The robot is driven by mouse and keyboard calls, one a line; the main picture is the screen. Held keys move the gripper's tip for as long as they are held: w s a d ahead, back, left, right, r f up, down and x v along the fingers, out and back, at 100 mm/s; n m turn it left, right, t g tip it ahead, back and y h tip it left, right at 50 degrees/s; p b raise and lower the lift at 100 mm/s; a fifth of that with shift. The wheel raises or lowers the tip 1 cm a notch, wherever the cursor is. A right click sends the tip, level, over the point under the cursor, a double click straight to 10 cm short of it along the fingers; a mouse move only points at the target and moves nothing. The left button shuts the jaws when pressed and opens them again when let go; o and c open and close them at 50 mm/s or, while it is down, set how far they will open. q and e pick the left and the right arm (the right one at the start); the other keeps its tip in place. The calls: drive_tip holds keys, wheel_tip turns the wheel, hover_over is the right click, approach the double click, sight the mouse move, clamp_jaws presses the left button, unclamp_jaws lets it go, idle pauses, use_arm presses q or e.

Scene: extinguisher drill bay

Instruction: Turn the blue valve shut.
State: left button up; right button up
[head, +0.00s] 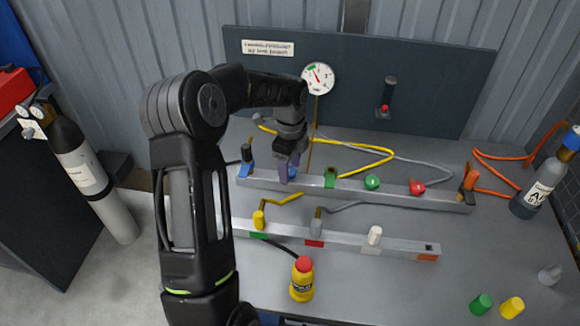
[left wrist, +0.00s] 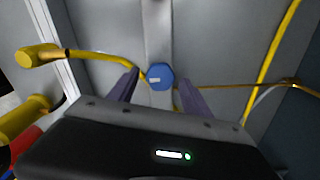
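The blue valve (head: 293,173) is a small round knob on the rear grey rail (head: 400,196), mostly hidden behind my gripper in the head view. In the left wrist view the blue knob (left wrist: 159,77) shows a short pale mark on its face. My left gripper (head: 288,172) reaches down over it. Its two purple fingers are apart, one on either side of the knob in the left wrist view (left wrist: 158,85). I see a gap between fingers and knob there; contact cannot be told. My right gripper is not in view.
A green knob (head: 372,182) and red knob (head: 417,188) sit further right on the same rail. A front rail (head: 345,241), yellow bottle (head: 302,280) and loose caps (head: 481,304) are nearer. A gauge (head: 317,79) is on the back panel. Hoses lie behind the rear rail.

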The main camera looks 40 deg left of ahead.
use_arm(q)
wheel_tip(320, 180, up, 8)
drive_tip(key=shift+f+b, duration=0.1)
drive_tip(key=shift+b, duration=0.45)
idle(0.7)
